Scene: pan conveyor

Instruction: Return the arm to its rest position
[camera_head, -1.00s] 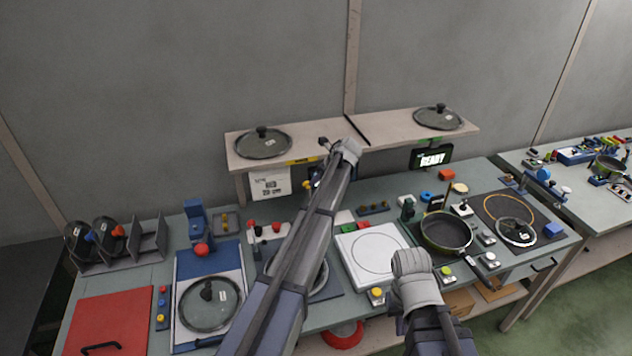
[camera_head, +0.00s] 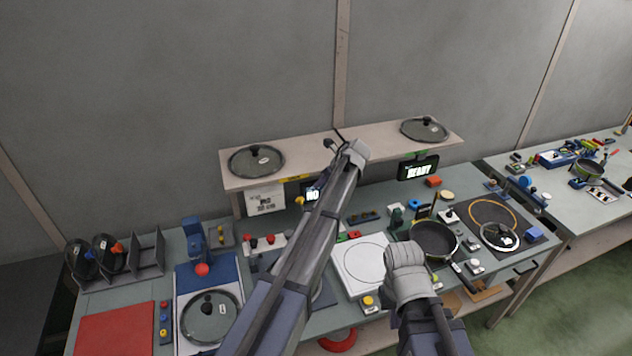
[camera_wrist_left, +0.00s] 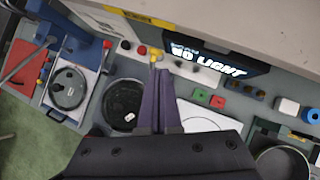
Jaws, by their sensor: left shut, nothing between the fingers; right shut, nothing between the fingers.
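My left gripper (camera_head: 332,141) is shut and empty at the end of my raised left arm, in front of the shelf's middle. In the left wrist view its fingers (camera_wrist_left: 157,72) are together with nothing between them, pointing toward a display reading "NO LIGHT" (camera_wrist_left: 210,60). My right arm comes in at the lower middle of the head view, its wrist over the bench's front edge beside the white square plate (camera_head: 350,268); the fingertips of the right gripper are hard to make out there.
A shelf (camera_head: 300,158) carries two glass lids, left (camera_head: 256,161) and right (camera_head: 424,129). A "READY" display (camera_head: 418,168) hangs below it. A pan (camera_head: 433,240) stands right of the plate. Another lid (camera_head: 211,316) lies front left, near a red panel (camera_head: 115,330) and a lid rack (camera_head: 145,255).

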